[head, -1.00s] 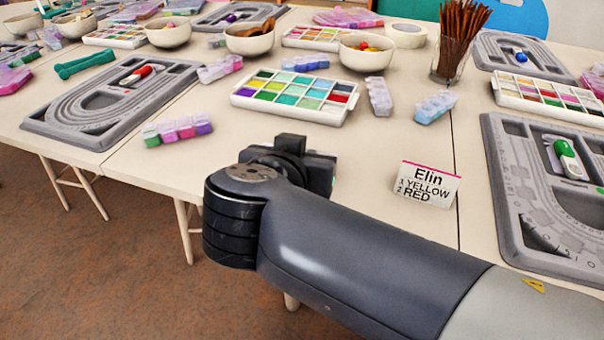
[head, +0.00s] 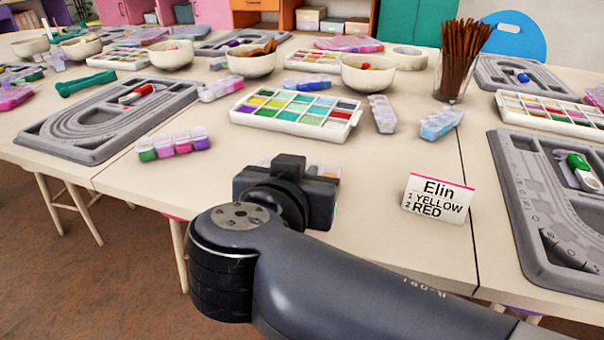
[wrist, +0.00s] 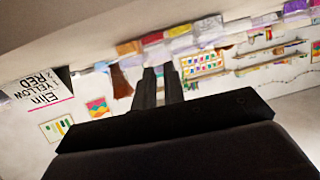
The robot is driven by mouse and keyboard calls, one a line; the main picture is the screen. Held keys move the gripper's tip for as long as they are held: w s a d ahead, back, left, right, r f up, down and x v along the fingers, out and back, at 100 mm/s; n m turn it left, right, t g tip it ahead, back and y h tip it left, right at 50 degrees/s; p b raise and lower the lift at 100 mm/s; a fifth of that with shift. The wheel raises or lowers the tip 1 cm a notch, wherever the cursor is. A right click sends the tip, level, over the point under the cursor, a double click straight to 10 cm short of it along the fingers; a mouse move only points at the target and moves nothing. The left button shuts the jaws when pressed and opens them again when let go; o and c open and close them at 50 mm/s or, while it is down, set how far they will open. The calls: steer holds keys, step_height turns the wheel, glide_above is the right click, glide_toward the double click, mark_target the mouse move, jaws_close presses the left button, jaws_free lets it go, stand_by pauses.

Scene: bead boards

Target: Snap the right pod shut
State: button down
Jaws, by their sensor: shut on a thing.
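A low pod (head: 325,170) with several small coloured compartments lies on the near table, mostly hidden behind my gripper (head: 292,175) in the head view. In the wrist view, which looks upside down, a row of coloured compartments (wrist: 152,38) lies just past the fingertips. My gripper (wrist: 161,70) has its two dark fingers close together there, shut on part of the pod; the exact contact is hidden. I cannot tell how the pod's lids stand. Another pod (head: 174,145), with green, pink and purple compartments, lies to the left on the table.
A name card (head: 437,198) reading Elin, yellow, red stands right of my gripper. A white paint-like tray (head: 240,117) with coloured cells lies behind. Grey bead boards lie left (head: 60,150) and right (head: 515,215). Bowls and a stick jar (head: 453,82) stand farther back.

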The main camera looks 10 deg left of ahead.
steer(key=c, duration=1.5)
jaws_free()
steer(key=shift+o, duration=0.2)
steer(key=p+v, duration=0.3)
steer(key=v, duration=0.8)
steer(key=shift+w+f, duration=0.1)
steer(key=shift+w, duration=0.05)
steer(key=shift+b+x, duration=1.5)
steer(key=shift+x, duration=3.85)
